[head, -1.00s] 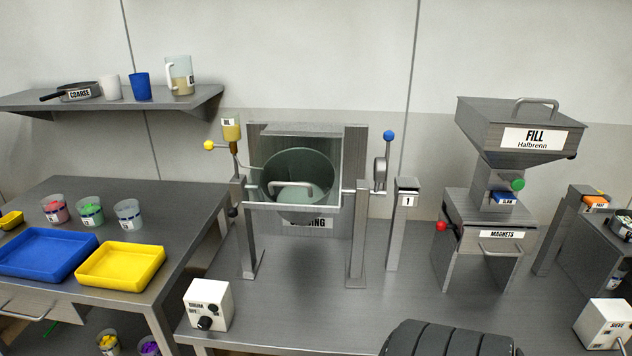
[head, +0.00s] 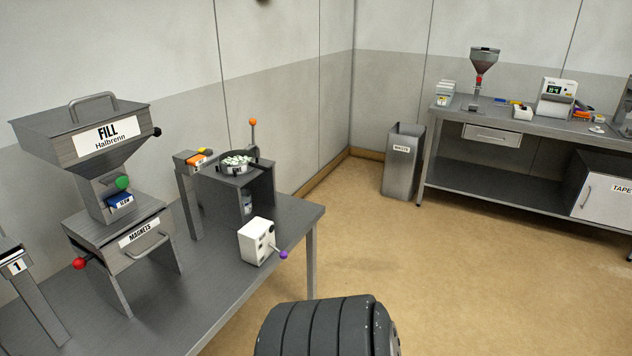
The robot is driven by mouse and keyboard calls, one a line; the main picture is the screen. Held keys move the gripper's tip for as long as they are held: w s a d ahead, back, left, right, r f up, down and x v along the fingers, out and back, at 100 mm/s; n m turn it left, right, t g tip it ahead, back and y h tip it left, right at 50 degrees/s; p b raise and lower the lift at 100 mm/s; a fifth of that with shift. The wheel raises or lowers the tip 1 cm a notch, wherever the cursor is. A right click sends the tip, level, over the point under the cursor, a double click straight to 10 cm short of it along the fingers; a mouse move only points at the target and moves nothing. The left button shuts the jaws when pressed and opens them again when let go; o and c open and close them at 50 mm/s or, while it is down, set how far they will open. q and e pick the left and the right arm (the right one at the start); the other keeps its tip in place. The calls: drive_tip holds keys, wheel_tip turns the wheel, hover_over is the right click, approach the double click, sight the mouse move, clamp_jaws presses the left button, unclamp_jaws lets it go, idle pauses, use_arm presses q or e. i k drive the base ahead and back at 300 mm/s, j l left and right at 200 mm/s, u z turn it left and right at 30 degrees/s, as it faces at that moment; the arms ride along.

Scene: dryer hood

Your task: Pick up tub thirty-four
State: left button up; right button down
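No tub whose number I can read as thirty-four is in the head view. The sieve's round pan (head: 236,163) on top holds pale pieces. Neither of my grippers is in view.
A white control box (head: 257,241) sits near the bench's right edge. A grey bin (head: 403,165) and a second workbench (head: 520,125) stand beyond open tan floor (head: 370,220).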

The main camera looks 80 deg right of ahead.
sight(246, 194)
drive_tip(key=z, duration=2.1)
drive_tip(key=i+l, duration=0.15)
drive_tip(key=i, duration=0.05)
